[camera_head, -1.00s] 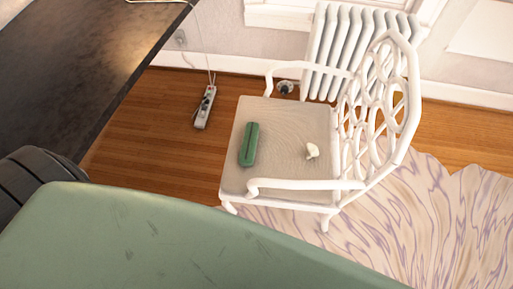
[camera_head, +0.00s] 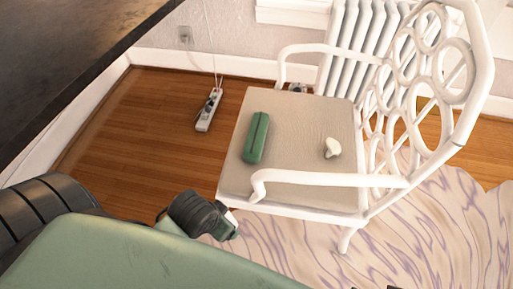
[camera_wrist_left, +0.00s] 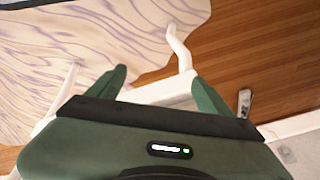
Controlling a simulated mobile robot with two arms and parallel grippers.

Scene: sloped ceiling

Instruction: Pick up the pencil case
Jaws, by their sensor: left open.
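The green pencil case (camera_head: 256,137) lies lengthwise on the left part of the white chair's beige seat (camera_head: 295,115) in the head view. Nothing covers it. My left gripper (camera_wrist_left: 160,75) shows in the left wrist view with its two green fingers spread apart and nothing between them. White chair parts (camera_wrist_left: 178,50) show beyond the fingers there; the pencil case is not visible in that view. In the head view a dark part of my arm is in front of the chair, at its lower left, apart from the case.
A small white object (camera_head: 332,148) lies on the seat, right of the case. The chair's near armrest (camera_head: 330,180) and openwork back (camera_head: 425,95) are obstacles. A power strip (camera_head: 209,110) lies on the wooden floor, left of the chair. A radiator (camera_head: 360,55) stands behind.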

